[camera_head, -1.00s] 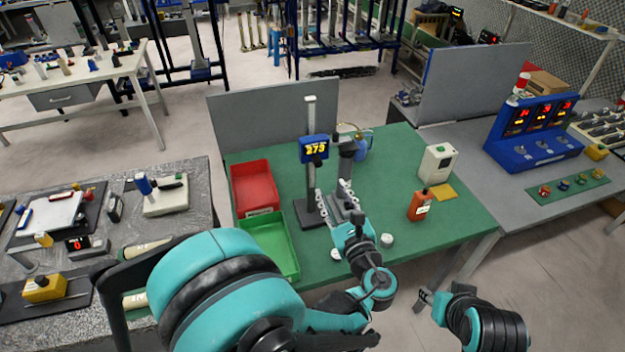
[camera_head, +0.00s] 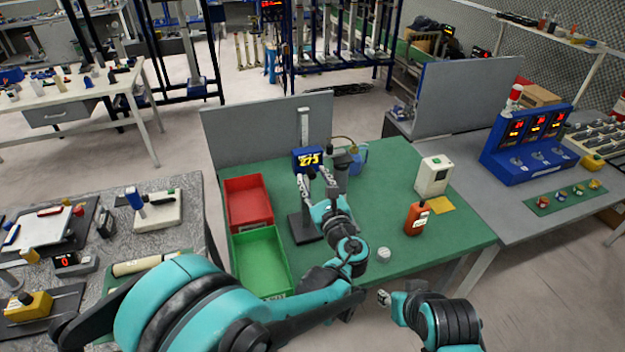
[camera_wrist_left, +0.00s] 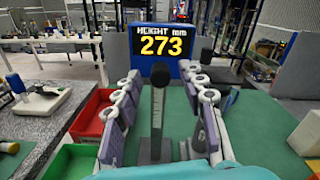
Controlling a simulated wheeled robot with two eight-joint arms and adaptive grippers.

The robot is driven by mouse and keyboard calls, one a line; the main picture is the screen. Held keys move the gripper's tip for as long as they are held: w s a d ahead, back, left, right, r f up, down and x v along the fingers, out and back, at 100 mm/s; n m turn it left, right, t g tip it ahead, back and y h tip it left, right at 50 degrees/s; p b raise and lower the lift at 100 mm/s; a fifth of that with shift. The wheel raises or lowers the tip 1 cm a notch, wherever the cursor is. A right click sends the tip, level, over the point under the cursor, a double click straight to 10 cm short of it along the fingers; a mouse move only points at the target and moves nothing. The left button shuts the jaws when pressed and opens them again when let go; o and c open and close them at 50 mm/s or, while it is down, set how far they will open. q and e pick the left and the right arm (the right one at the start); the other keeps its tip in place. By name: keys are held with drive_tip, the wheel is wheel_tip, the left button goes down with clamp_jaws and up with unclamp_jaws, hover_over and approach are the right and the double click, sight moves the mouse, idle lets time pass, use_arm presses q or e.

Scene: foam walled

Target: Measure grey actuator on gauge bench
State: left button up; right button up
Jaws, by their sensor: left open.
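The gauge bench is a green-topped table (camera_head: 385,190) with a height gauge whose blue display (camera_head: 308,158) reads 273 in the left wrist view (camera_wrist_left: 161,47). A grey upright cylinder with a dark top (camera_head: 343,166), which looks like the grey actuator, stands just right of the gauge. In the wrist view it is partly hidden behind the right-hand finger. My left gripper (camera_head: 317,184) is open and empty in front of the gauge, its fingers either side of the gauge's stem in the wrist view (camera_wrist_left: 160,95). My right gripper (camera_head: 384,297) hangs off the table's front edge; its opening is unclear.
A red bin (camera_head: 248,205) and a green bin (camera_head: 260,262) sit at the table's left. A grey panel (camera_head: 225,140) stands behind.

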use_arm(q)
drive_tip(key=shift+w+a, duration=0.1)
drive_tip(key=shift+w, duration=0.15)
drive_tip(key=shift+c, duration=0.4)
clamp_jaws()
drive_tip(key=shift+f+b, duration=0.25)
drive_tip(key=shift+b, duration=0.15)
drive_tip(key=shift+o, duration=0.4)
unclamp_jaws()
